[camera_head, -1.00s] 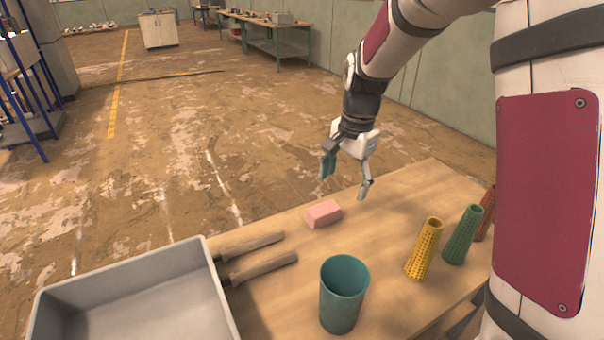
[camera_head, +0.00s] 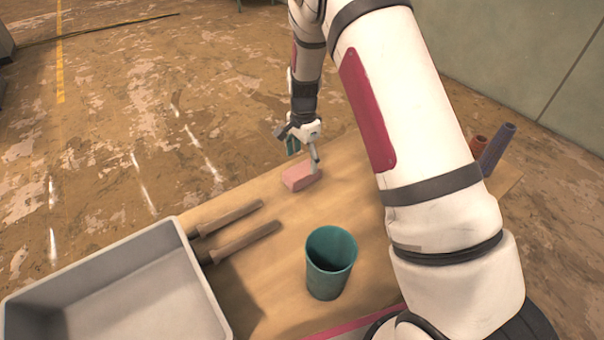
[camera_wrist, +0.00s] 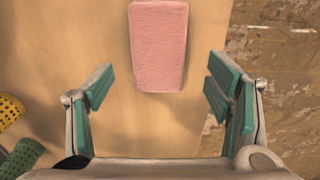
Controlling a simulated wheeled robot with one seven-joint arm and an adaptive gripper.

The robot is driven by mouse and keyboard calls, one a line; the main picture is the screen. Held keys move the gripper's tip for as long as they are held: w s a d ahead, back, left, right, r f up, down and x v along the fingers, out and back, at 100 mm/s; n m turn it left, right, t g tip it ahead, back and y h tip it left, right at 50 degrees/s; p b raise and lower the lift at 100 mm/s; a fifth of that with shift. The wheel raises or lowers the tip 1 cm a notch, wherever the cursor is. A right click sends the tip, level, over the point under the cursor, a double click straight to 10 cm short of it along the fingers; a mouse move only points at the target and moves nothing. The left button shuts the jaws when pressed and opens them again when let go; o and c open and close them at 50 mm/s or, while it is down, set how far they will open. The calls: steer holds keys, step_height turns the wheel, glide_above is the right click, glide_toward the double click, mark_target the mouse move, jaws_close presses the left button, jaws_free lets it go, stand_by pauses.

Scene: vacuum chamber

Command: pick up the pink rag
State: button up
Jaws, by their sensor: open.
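The pink rag (camera_head: 300,178) is a small block-shaped folded piece lying on the wooden table (camera_head: 345,205), near its far edge. In the wrist view the pink rag (camera_wrist: 158,45) is at the top centre, ahead of the fingertips and lined up with the gap between them. My gripper (camera_head: 303,155) is just above and behind the rag in the head view, pointing down. In the wrist view my gripper (camera_wrist: 158,88) has its teal-padded fingers wide apart with nothing between them. I cannot tell the exact height above the rag.
A teal cup (camera_head: 328,270) stands nearer on the table. Two wooden-handled tools (camera_head: 240,240) lie beside a grey bin (camera_head: 190,290) at left.

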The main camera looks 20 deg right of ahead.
mark_target(302, 169)
steer(key=shift+s+a+f+p, duration=0.15)
steer(key=shift+f+p, duration=0.15)
steer(key=shift+f, duration=1.2)
steer(key=shift+a+f+p, duration=0.1)
steer(key=shift+f+p, duration=0.15)
steer(key=shift+f, duration=1.2)
steer(key=shift+c, duration=0.3)
steer(key=c, duration=1.2)
